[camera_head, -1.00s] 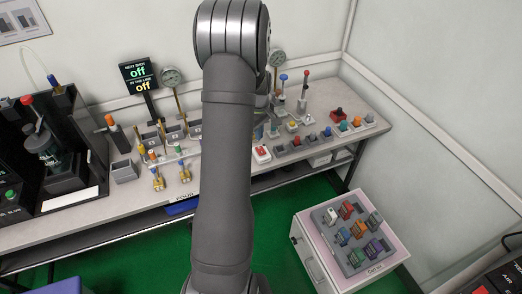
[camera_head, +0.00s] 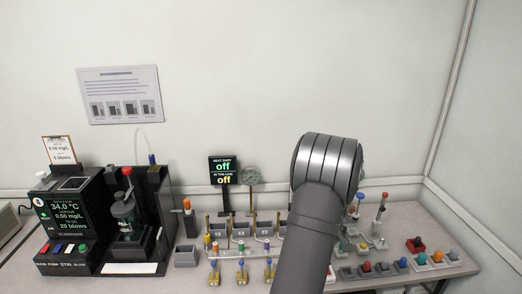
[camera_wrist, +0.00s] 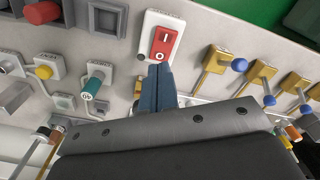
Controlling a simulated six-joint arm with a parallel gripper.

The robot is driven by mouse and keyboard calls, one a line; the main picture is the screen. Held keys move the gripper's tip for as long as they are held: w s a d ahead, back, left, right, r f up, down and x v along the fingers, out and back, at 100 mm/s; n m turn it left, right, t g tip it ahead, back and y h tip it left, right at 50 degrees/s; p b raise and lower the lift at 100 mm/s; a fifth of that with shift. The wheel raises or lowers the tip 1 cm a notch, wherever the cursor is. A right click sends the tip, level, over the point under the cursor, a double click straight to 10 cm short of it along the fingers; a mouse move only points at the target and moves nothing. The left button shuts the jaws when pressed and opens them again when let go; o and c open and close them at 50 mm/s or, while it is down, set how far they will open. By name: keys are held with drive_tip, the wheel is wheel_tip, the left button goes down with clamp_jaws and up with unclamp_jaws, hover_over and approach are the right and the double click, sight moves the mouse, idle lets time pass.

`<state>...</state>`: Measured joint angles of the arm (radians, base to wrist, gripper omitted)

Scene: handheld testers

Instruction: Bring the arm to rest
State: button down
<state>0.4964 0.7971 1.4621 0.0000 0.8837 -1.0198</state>
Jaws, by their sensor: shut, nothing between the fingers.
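My gripper (camera_wrist: 158,88) shows in the wrist view with its two blue-grey fingers pressed together and nothing between them. Its tips point at the lower end of a white switch box with a red rocker (camera_wrist: 165,42); I cannot tell whether they touch it. In the head view my dark grey arm rises at the right of centre and hides part of the bench; the gripper itself is hidden there.
The bench (camera_head: 195,280) holds a black bath unit (camera_head: 72,225), a stand with a flask (camera_head: 128,215), a display reading off (camera_head: 223,170), a gauge (camera_head: 251,176) and several valves. Brass levers with blue knobs (camera_wrist: 239,65) stand right of my fingers; a teal knob (camera_wrist: 92,87) is left.

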wheel_tip(320, 180, down, 3)
drive_tip(key=shift+f, duration=0.15)
idle(0.3)
drive_tip(key=shift+r, duration=4.2)
drive_tip(key=w+a+r+n+g+h, duration=0.1)
drive_tip(key=w+a+n+h, duration=0.1)
drive_tip(key=w, duration=0.3)
drive_tip(key=w+a+r+n+g+h, duration=0.1)
drive_tip(key=w+a+r+n+h, duration=0.1)
drive_tip(key=w+n, duration=0.2)
drive_tip(key=shift+w+n, duration=0.3)
drive_tip(key=shift+w, duration=0.85)
drive_tip(key=s+d+f+m+t+y, duration=0.1)
drive_tip(key=s+d+m+y, duration=0.15)
drive_tip(key=s, duration=0.25)
drive_tip(key=s+d+f+m+t+y, duration=0.1)
drive_tip(key=s+d+f+m, duration=0.1)
drive_tip(key=s+m, duration=0.3)
drive_tip(key=shift+n+y, duration=0.25)
drive_tip(key=shift+n, duration=0.2)
drive_tip(key=f, duration=0.5)
drive_tip(key=s+f, duration=0.1)
drive_tip(key=f, duration=0.1)
drive_tip(key=shift+s+a+f, duration=0.1)
drive_tip(key=shift+a+f, duration=0.15)
drive_tip(key=shift+f, duration=0.15)
